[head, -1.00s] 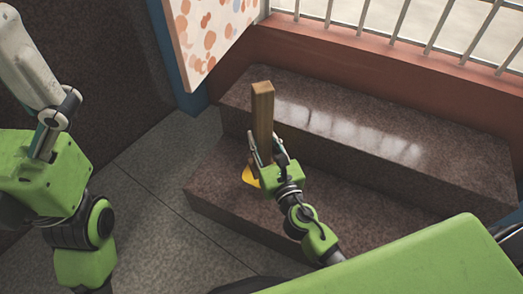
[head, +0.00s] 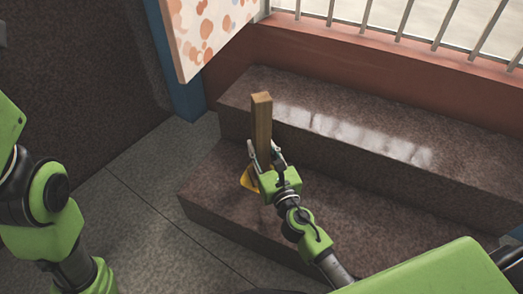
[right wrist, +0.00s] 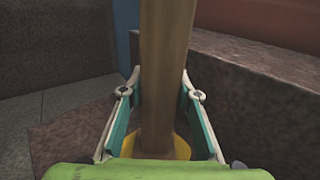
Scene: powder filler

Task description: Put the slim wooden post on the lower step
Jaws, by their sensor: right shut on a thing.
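The slim wooden post (head: 262,118) is upright in my right gripper (head: 264,158). The gripper is shut on its lower part; in the right wrist view the post (right wrist: 165,60) stands between the fingers (right wrist: 160,105). The post is above the lower step (head: 215,190), near its left end and in front of the riser. Its foot is hidden by the gripper in the head view, and I cannot tell whether it touches the step. A yellow marker (head: 247,181) lies beside and behind the gripper; it also shows around the post's foot in the right wrist view (right wrist: 182,147). My left gripper is out of view.
The upper step (head: 400,130) rises behind the post and is bare. A red wall with a railing (head: 420,45) runs behind it. A spotted panel (head: 205,35) and a blue post (head: 180,95) stand at the back left. Grey floor (head: 130,200) is clear on the left.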

